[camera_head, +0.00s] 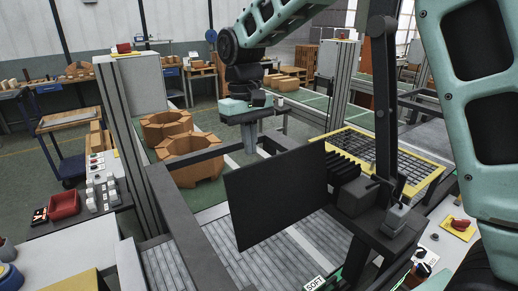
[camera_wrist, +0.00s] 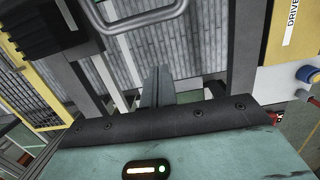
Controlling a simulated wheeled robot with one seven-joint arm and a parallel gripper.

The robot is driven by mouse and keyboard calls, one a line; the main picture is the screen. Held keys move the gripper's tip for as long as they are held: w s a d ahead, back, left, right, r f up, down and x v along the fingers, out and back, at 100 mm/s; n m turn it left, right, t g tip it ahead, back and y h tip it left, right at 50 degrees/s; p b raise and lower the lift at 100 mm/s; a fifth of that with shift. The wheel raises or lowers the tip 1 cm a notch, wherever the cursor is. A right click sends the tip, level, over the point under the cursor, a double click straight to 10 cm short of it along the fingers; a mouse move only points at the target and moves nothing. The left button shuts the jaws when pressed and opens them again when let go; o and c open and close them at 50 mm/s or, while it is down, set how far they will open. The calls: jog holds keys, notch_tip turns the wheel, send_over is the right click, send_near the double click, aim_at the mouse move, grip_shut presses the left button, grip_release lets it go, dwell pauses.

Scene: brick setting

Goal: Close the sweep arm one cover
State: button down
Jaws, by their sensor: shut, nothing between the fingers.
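A dark flat panel (camera_head: 275,195), which I take to be the sweep arm one cover, stands tilted up over a slatted metal bed. It joins a dark ribbed block (camera_head: 345,180) on its right. My gripper (camera_head: 249,143) hangs pointing down beyond the panel's upper left edge, apart from it in the picture. Its grey fingers are together and empty. In the wrist view my gripper (camera_wrist: 156,86) points over the slatted bed (camera_wrist: 205,45), and a grey bar handle (camera_wrist: 135,18) shows ahead of it. I cannot tell which part carries that handle.
Dark frame rails (camera_head: 175,215) edge the slatted bed. A dark upright post (camera_head: 383,110) stands right of the panel. A yellow-edged grid (camera_head: 370,158) lies behind it. Brown octagonal blocks (camera_head: 190,157) stand at left behind the rails. A red bin (camera_head: 64,205) sits at far left.

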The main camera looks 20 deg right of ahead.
jog(key=s+p, duration=0.2)
jog(key=s+f+p, duration=0.1)
jog(key=s, duration=0.1)
jog(key=shift+d+f, duration=0.1)
jog(key=shift+d, duration=0.25)
